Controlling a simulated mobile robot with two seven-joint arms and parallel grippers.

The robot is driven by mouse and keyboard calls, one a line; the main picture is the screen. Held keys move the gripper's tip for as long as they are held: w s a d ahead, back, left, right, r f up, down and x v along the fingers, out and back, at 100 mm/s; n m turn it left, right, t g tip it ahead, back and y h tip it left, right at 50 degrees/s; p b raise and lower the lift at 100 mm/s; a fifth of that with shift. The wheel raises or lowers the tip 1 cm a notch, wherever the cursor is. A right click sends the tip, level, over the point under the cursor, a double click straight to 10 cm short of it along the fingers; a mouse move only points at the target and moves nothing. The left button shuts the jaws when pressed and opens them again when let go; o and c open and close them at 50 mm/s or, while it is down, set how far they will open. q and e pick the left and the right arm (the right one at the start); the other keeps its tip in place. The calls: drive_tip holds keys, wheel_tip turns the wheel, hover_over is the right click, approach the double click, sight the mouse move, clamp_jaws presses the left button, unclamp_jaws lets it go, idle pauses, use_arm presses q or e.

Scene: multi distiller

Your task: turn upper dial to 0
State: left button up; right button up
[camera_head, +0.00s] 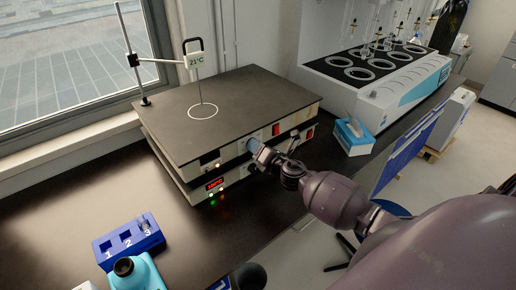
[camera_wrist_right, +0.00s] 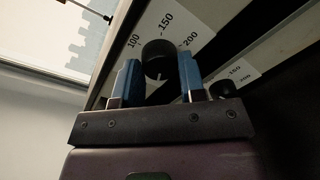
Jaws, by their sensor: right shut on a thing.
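The black upper dial (camera_wrist_right: 157,58) sits on the front of the upper of two stacked hotplates (camera_head: 225,110). Its scale with 100, 150 and 200 shows around its top in the right wrist view, and a small light mark shows near its lower edge. My right gripper (camera_wrist_right: 160,82) has its blue fingers on either side of the dial, shut on it. In the head view the right gripper (camera_head: 259,152) is at the upper hotplate's front and hides the dial. A second dial (camera_wrist_right: 222,89) with its own scale is beside the right finger. My left gripper is not in view.
The lower hotplate (camera_head: 188,192) has a lit red display. A stand with a 21°C thermometer (camera_head: 195,60) is above the top plate. A blue numbered rack (camera_head: 128,240) is at front left. A tissue box (camera_head: 354,137) and white multi-position device (camera_head: 385,75) are at right.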

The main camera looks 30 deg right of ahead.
drive_tip(key=shift+n, duration=0.6)
drive_tip(key=o, duration=0.9)
drive_tip(key=s, duration=1.1)
drive_tip(key=shift+d+r, duration=0.25)
drive_tip(key=shift+r, duration=0.05)
drive_tip(key=shift+w, duration=0.1)
